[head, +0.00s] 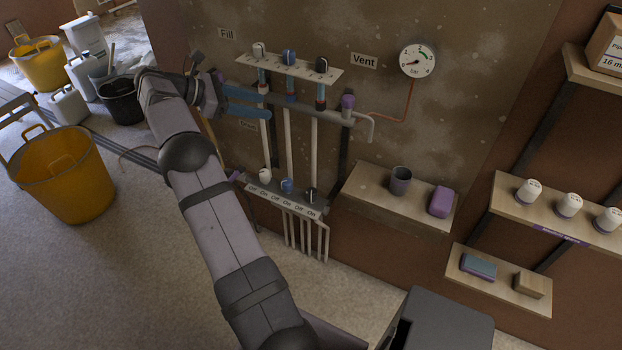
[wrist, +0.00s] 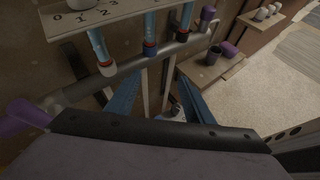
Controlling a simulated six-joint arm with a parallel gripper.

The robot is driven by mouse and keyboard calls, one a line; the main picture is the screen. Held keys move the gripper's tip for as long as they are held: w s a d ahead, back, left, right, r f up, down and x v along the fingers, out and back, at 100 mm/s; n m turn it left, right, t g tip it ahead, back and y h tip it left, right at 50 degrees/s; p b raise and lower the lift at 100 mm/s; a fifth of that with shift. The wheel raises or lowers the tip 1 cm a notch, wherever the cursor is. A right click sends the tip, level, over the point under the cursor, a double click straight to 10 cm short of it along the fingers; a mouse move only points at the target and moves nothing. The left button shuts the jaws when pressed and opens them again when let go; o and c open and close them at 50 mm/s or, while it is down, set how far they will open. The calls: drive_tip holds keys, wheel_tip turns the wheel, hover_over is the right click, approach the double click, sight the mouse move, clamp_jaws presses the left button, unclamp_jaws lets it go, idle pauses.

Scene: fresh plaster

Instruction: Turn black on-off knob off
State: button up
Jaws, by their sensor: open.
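The black on-off knob (head: 309,195) is at the right end of the low plate (head: 262,195) marked Off and On, right of a white knob (head: 265,174) and a blue knob (head: 287,185). Its pointer is too small to read. My gripper (head: 270,104) is open and empty, with two blue fingers in front of the upper pipes, above and left of the black on-off knob and apart from it. In the wrist view the open fingers (wrist: 162,80) frame pipes; a small dark and pale part low between them may be a knob, but I cannot tell which.
Above is a numbered plate (head: 300,67) with white, blue and black dials. A grey cross pipe (head: 330,112) with a purple vent knob (head: 347,102) runs near my fingers. A shelf at right holds a dark cup (head: 400,180) and a purple block (head: 440,201). Floor at left holds buckets.

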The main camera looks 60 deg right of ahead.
wheel_tip(320, 180, up, 7)
drive_tip(key=w+a+n+t+h, duration=0.1)
drive_tip(key=w+n+h, duration=0.1)
drive_tip(key=n+h, duration=0.1)
drive_tip(key=n+t+y+b, duration=0.3)
drive_tip(key=n+t+b, duration=0.4)
drive_tip(key=b, duration=0.7)
approach(311, 192)
drive_tip(key=x, duration=0.3)
drive_tip(key=shift+s+d+f, duration=0.1)
drive_tip(key=shift+d+f, duration=0.05)
drive_tip(key=shift+d, duration=0.15)
drive_tip(key=shift+b+x, duration=1.05)
drive_tip(key=shift+x, duration=2.65)
drive_tip(key=shift+a, duration=0.1)
drive_tip(key=c, duration=1)
